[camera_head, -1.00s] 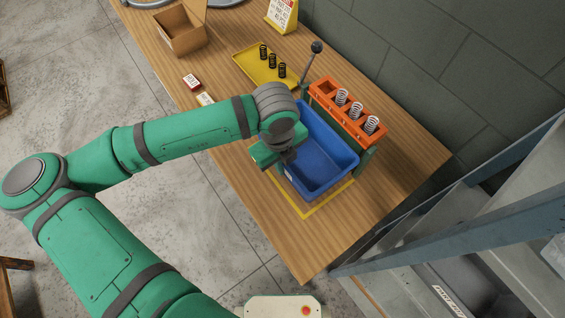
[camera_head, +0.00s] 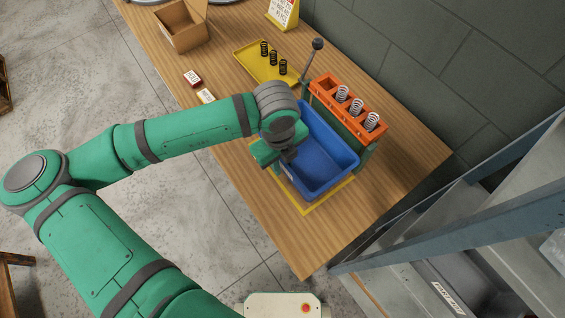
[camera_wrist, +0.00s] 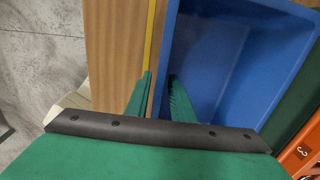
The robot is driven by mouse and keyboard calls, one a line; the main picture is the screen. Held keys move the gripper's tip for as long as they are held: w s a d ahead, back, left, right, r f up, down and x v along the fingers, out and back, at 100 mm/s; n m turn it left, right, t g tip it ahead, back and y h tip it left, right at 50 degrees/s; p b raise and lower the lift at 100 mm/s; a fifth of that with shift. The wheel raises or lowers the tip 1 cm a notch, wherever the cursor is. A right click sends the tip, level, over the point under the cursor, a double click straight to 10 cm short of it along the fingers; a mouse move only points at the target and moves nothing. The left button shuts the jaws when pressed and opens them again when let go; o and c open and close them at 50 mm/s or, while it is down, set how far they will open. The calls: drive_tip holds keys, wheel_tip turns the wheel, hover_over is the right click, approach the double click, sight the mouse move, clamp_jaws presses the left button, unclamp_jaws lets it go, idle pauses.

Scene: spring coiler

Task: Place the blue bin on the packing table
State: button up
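The blue bin (camera_head: 328,164) stands upright and looks empty, on the wooden table inside a yellow outline, in front of the orange spring rack. My gripper (camera_head: 276,161) is at the bin's left wall in the head view. In the wrist view the blue bin (camera_wrist: 235,60) fills the right half. My two green fingers (camera_wrist: 160,92) straddle its near wall, one outside and one inside, with a gap between them. I cannot tell whether either finger touches the wall. The head view does not show the fingertips clearly. No table is labelled as the packing table.
The orange rack (camera_head: 328,104) with several silver springs stands close behind the bin, near a lever with a dark knob (camera_head: 317,44). A yellow tray (camera_head: 251,66) holds black springs. An open cardboard box (camera_head: 183,32) is farther back. Grey metal shelving (camera_head: 480,230) stands at right.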

wheel_tip(320, 180, up, 12)
drive_tip(key=shift+s+a+f, duration=0.15)
drive_tip(key=shift+s+a, duration=0.1)
drive_tip(key=shift+s, duration=0.05)
idle(0.4)
